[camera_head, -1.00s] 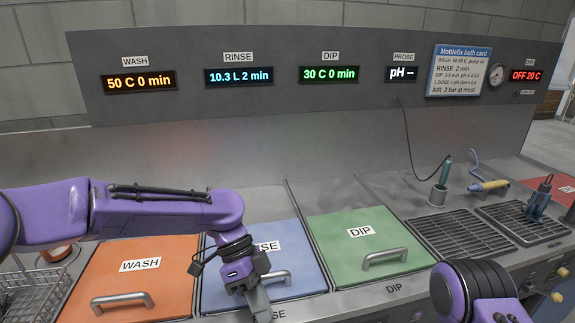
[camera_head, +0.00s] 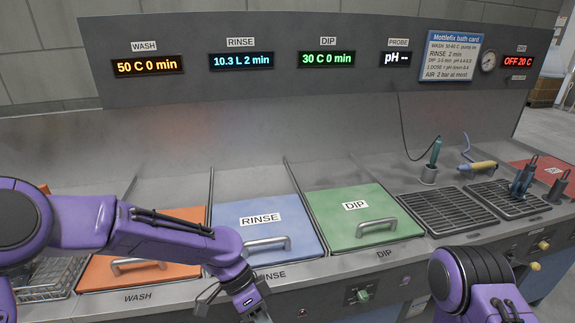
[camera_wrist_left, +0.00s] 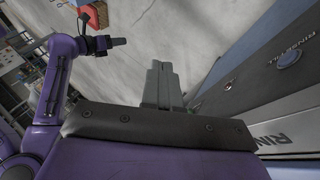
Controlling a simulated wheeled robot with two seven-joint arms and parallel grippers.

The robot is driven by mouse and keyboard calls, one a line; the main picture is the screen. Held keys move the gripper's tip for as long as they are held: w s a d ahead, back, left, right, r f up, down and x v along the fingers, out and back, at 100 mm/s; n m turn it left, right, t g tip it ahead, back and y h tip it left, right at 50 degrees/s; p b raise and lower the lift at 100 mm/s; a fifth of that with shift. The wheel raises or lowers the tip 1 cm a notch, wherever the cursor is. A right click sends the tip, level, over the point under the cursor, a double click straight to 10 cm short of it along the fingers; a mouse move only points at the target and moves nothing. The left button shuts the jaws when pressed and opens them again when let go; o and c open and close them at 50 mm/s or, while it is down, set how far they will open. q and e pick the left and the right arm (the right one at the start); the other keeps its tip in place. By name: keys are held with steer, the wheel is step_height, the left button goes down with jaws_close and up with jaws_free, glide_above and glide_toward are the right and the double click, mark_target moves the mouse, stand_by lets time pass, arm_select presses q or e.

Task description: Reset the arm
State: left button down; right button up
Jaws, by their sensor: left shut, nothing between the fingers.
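My left arm comes in from the left in the head view, and its gripper (camera_head: 262,317) hangs in front of the counter below the RINSE label, cut off by the bottom edge. In the left wrist view my left gripper (camera_wrist_left: 162,84) has its grey fingers together and nothing between them. It points down toward the floor, beside the cabinet front.
Closed lids stand along the counter: orange WASH (camera_head: 185,266), blue RINSE (camera_head: 262,222) and green DIP (camera_head: 362,215), each with a bar handle. A wire basket (camera_head: 45,278) is at left. Drain grilles (camera_head: 448,213) and tools are at right. The cabinet front (camera_wrist_left: 255,92) is close beside my left gripper.

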arm_select(q)
steer(key=s+a+f+n+t+y, duration=0.1)
steer(key=s+a+f+n, duration=0.25)
steer(key=f, duration=0.25)
steer(key=s+a+f+n+t+y, duration=0.1)
steer(key=s+a+f+n+t, duration=0.1)
steer(key=f+n, duration=0.35)
steer(key=s+a+f+n+t, duration=0.1)
steer(key=s+a+f+n, duration=0.15)
steer(key=f, duration=0.55)
steer(key=s+a+f+n+t+y, duration=0.1)
steer(key=s+a+n+y, duration=0.2)
steer(key=s+a, duration=0.3)
steer(key=s+a+f+n+t+y, duration=0.1)
steer(key=s+a+n+t+y, duration=0.1)
steer(key=s+a+n+y, duration=0.2)
steer(key=s+a+n, duration=0.1)
steer(key=s+a, duration=0.2)
steer(key=a, duration=0.4)
steer(key=shift+a+t, duration=0.3)
steer(key=shift+a, duration=0.1)
steer(key=shift+n, duration=0.25)
